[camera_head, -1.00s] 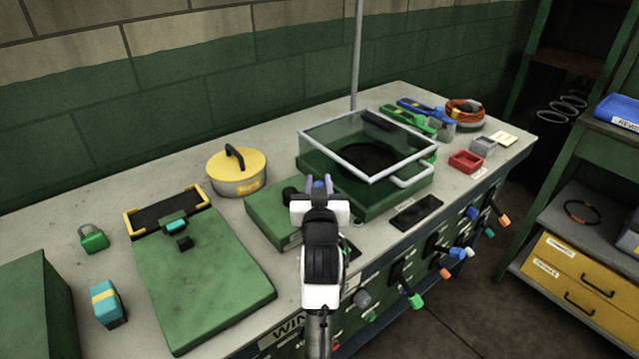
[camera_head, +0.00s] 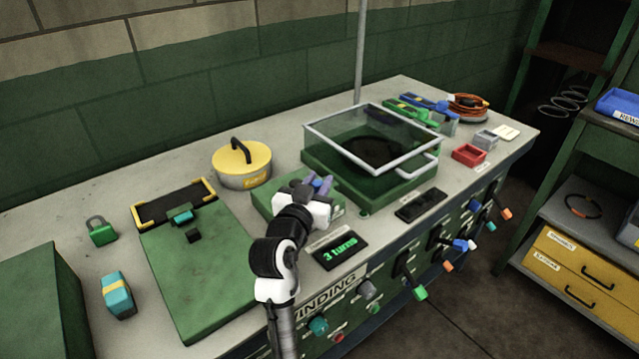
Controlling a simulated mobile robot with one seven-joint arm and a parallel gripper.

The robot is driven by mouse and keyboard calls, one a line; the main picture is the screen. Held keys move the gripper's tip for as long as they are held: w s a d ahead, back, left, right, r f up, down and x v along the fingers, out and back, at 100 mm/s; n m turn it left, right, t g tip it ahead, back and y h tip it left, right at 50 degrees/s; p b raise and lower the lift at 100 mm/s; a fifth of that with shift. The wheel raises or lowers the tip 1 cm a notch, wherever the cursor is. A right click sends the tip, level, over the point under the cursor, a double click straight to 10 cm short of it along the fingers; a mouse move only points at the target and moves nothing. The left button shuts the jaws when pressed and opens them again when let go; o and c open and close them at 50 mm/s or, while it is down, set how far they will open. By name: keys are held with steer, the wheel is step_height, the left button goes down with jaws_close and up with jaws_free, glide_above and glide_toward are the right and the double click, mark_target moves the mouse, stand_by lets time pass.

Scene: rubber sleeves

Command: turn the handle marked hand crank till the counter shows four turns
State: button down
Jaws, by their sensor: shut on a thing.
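My gripper (camera_head: 312,190) is shut at the top of a green box on the bench, on what looks like the crank handle (camera_head: 322,184). The handle's purple-blue end shows between and beyond my fingers; most of the crank is hidden behind my gripper. The green crank box (camera_head: 338,211) stands left of the glass-lidded case. The counter (camera_head: 341,251), a black display at the bench's front edge, reads "3 turns" in green. A label above the counter is too small to read.
The glass-lidded green case (camera_head: 372,160) stands right of the crank box. A yellow-lidded pot (camera_head: 242,164) stands behind left, and a green board (camera_head: 204,270) lies at left. A dark blank panel (camera_head: 421,205) and several coloured levers (camera_head: 419,292) line the front.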

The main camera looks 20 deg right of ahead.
stand_by(0.4)
steer(key=c, duration=1.2)
jaws_free()
steer(key=p+v, duration=0.4)
steer(key=v, duration=1)
steer(key=shift+w, duration=0.1)
steer(key=shift+c, duration=0.5)
